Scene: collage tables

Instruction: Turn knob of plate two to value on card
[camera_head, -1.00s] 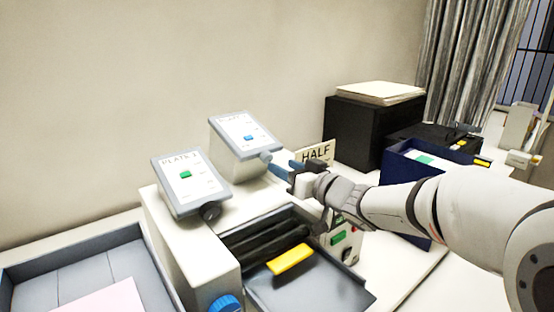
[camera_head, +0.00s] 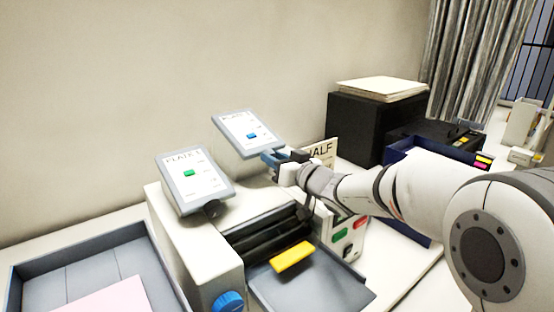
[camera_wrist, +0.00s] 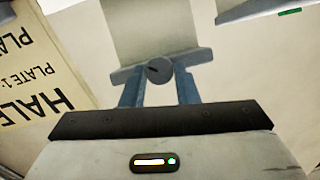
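The panel of plate two (camera_head: 268,128) is the rear tilted screen with a blue marker; its writing is too small to read. Its dark round knob (camera_wrist: 158,71) shows in the wrist view between the blue fingertips of my gripper (camera_wrist: 159,82). The fingers stand apart, one on each side of the knob; whether they press on it I cannot tell. In the head view my gripper (camera_head: 272,157) hides the knob at the panel's lower right corner. The card (camera_head: 321,150) reads "HALF"; in the wrist view it (camera_wrist: 30,80) also shows cut-off "PLATE" lines.
The plate one panel (camera_head: 217,190), with a green marker and its own dark knob (camera_head: 212,209), is in front on the left. A white machine (camera_head: 190,245) with a blue dial stands below. A grey tray (camera_head: 70,250) is at left, a black box (camera_head: 360,125) behind the card.

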